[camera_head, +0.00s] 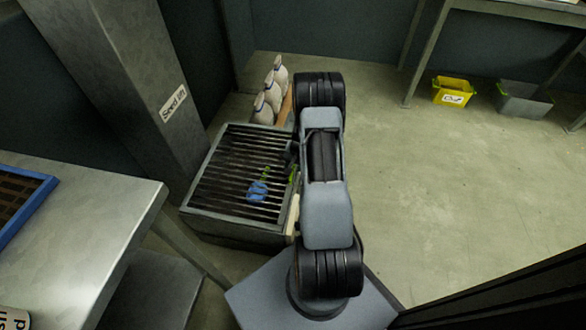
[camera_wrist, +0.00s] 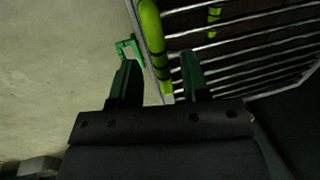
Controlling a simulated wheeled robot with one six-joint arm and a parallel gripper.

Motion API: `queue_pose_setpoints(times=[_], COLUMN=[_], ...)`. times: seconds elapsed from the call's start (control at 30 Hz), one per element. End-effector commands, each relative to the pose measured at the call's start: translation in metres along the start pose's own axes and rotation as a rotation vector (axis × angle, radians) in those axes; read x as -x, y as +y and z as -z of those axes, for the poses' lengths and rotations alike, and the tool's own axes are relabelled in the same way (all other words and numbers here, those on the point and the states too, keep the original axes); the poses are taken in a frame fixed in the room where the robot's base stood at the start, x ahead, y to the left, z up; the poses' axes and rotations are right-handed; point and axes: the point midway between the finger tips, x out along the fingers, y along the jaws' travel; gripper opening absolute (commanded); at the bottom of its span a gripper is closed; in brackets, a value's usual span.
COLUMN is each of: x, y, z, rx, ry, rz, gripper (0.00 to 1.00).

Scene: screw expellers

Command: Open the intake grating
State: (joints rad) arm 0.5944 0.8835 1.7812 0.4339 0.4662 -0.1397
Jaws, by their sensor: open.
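The intake grating (camera_head: 225,160), a set of dark parallel bars, lies flat over the low metal intake box (camera_head: 215,228) in the head view. In the wrist view, its bars (camera_wrist: 240,42) run to the right. A yellow-green bar (camera_wrist: 152,35) lies along the grating's edge. My gripper (camera_wrist: 160,80) is open, with its dark green fingers on either side of this bar's near end. I cannot tell whether they touch it. A small green bracket (camera_wrist: 128,48) shows beside the left finger. In the head view, my arm hides most of my gripper.
A blue object (camera_head: 257,191) shows at the grating; I cannot tell whether it is on or under the bars. Several pale sacks (camera_head: 271,92) stand behind. A post labelled "Seed lift" (camera_head: 140,90) and a metal table (camera_head: 85,215) are left.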

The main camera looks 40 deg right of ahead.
Motion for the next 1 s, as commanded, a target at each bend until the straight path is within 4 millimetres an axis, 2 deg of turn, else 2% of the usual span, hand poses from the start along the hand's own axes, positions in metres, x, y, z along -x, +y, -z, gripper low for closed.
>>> queue_pose_setpoints(times=[0.13, 0.47, 0.9, 1.0], x=[-0.0085, -0.0101, -0.0099, -0.0099], y=[-0.0002, -0.0002, 0.0001, 0.0002], z=[0.0002, 0.0002, 0.0002, 0.0002], rx=[0.001, 0.0, 0.0, -0.001], ry=[0.0, 0.0, 0.0, 0.0], rz=[0.0, 0.0, 0.0, 0.0], gripper=[0.42, 0.42, 0.02, 0.0])
